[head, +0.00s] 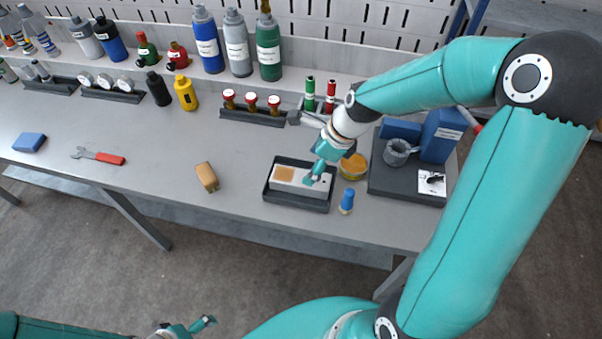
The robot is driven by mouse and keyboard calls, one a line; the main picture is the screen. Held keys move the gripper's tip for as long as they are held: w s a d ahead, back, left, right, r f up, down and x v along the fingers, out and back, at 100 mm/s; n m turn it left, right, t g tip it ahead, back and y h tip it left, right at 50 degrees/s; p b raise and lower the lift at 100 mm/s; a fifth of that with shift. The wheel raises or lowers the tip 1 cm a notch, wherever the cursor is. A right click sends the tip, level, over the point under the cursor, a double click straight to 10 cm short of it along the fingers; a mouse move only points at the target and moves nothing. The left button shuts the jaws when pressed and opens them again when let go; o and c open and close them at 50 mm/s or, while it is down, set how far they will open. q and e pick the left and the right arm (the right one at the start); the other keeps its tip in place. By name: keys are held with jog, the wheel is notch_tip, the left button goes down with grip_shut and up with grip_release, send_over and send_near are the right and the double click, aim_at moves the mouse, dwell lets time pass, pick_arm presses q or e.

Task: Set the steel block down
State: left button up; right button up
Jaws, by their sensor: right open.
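The steel block (298,187) looks like a long pale grey bar with an orange-brown patch on its left part. It lies in a black tray (296,203) near the front edge of the bench. My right gripper (314,178) is open at the right part of the block, with its fingertips over or beside it. I cannot tell whether they touch it. The gripper hides part of the block and the tray's back right corner. My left gripper (203,325) is low at the bottom edge, away from the bench, and its jaws are too small to read.
A blue-capped small bottle (347,201) and an amber dish (353,167) stand just right of the tray. A dark platform (395,186) with a grey cup and blue boxes is further right. An orange-brown brush or block (207,177) lies left. Bench between is clear.

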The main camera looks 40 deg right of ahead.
jog(key=v, duration=0.4)
jog(key=shift+r, duration=0.1)
dwell(0.4)
